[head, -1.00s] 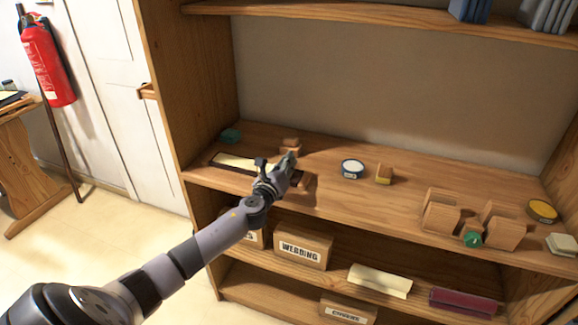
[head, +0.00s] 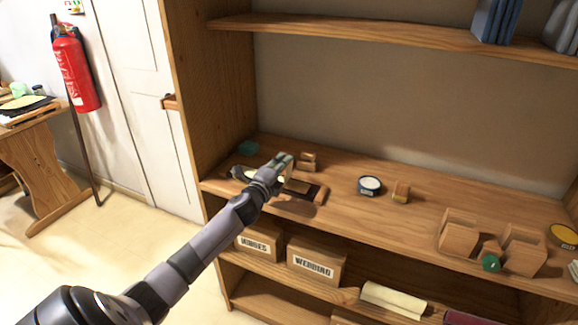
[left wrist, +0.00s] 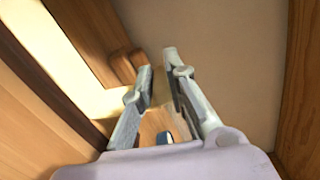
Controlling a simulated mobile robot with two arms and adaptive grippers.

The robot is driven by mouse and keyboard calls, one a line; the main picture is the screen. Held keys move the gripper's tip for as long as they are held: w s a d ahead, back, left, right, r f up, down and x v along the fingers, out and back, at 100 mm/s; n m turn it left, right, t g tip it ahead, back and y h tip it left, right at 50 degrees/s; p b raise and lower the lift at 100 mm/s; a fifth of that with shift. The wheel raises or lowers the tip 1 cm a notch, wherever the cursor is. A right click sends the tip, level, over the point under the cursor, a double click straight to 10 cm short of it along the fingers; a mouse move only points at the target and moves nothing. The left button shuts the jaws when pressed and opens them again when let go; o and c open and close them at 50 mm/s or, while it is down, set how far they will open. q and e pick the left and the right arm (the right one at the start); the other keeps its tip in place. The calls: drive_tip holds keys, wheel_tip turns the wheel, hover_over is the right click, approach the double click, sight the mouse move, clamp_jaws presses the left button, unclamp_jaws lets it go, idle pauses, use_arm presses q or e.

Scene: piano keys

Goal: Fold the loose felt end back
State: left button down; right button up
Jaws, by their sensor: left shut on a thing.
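The pale cream felt (head: 250,176) lies along a long dark-edged board (head: 304,188) on the left part of the shelf. The board's right end shows dark and bare. My left gripper (head: 283,163) is above the board's middle and hides part of the felt. In the left wrist view the gripper (left wrist: 158,80) has its fingers close around a thin yellowish piece (left wrist: 160,98), which looks like the loose felt end. My right gripper is not in view.
A small wooden block (head: 309,160) stands just behind the board, and a teal item (head: 248,147) at its far left.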

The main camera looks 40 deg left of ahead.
use_arm(q)
drive_tip(key=a+n, duration=0.2)
drive_tip(key=shift+s+f+n, duration=0.15)
drive_tip(key=shift+s+n, duration=0.05)
drive_tip(key=shift+n, duration=0.2)
drive_tip(key=shift+s+a+f+n, duration=0.1)
drive_tip(key=shift+a+f+n, duration=0.25)
drive_tip(key=shift+n, duration=0.3)
drive_tip(key=shift+s+a+f+n, duration=0.1)
drive_tip(key=shift+a+n, duration=0.35)
drive_tip(key=shift+n, duration=0.2)
drive_tip(key=c, duration=1.6)
unclamp_jaws()
drive_tip(key=shift+s+f, duration=0.1)
drive_tip(key=shift+s+d, duration=0.15)
drive_tip(key=shift+s, duration=0.1)
drive_tip(key=v, duration=1.1)
drive_tip(key=shift+s+d, duration=0.1)
drive_tip(key=shift+s, duration=0.1)
